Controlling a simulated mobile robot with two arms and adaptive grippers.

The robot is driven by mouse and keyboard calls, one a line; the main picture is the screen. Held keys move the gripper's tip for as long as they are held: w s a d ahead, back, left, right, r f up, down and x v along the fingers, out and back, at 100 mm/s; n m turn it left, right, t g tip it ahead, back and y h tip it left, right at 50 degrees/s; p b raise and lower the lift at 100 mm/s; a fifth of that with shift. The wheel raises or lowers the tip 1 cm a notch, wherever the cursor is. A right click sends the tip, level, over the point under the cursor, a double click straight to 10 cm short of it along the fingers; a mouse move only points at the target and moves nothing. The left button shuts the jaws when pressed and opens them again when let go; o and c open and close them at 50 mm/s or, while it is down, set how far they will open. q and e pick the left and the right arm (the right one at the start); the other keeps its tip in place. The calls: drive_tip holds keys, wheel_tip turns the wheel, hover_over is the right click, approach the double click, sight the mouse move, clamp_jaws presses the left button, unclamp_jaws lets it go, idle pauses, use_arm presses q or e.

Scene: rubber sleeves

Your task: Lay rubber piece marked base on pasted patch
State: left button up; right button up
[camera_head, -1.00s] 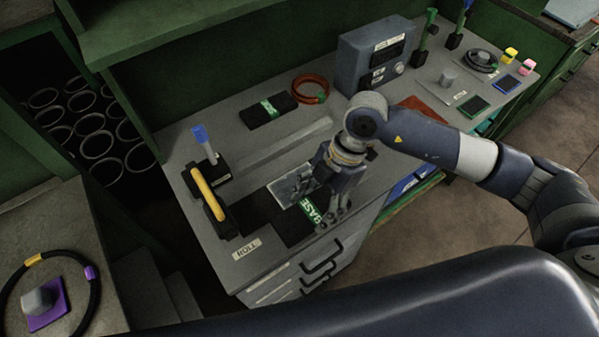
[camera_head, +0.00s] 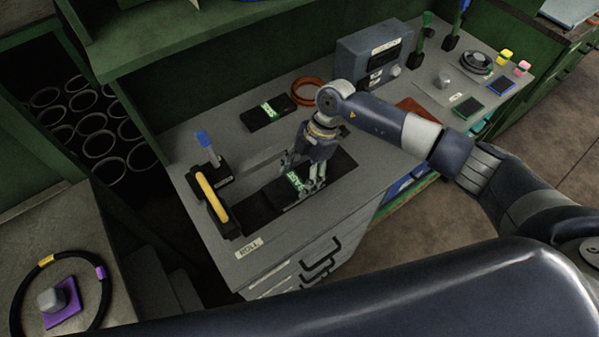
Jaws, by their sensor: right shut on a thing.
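The rubber piece marked base is a black block with a green label (camera_head: 295,182). It lies at the middle of the long black strip (camera_head: 258,206) on the grey bench top. My right gripper (camera_head: 306,176) comes down from above and is shut on this piece. The piece is over the spot where the lighter pasted patch showed; the patch is now hidden under the piece and the fingers. I cannot tell whether the piece touches it fully. My left gripper is not in view.
Another black block with a green label (camera_head: 267,115), an orange ring (camera_head: 308,92) and a grey control box (camera_head: 372,58) are behind. The bench's front edge is close.

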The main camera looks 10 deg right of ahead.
drive_tip(key=shift+f, duration=0.2)
drive_tip(key=o, duration=1.2)
drive_tip(key=shift+o, duration=0.2)
drive_tip(key=shift+r, duration=0.1)
drive_tip(key=b+v, duration=0.3)
drive_tip(key=v, duration=0.9)
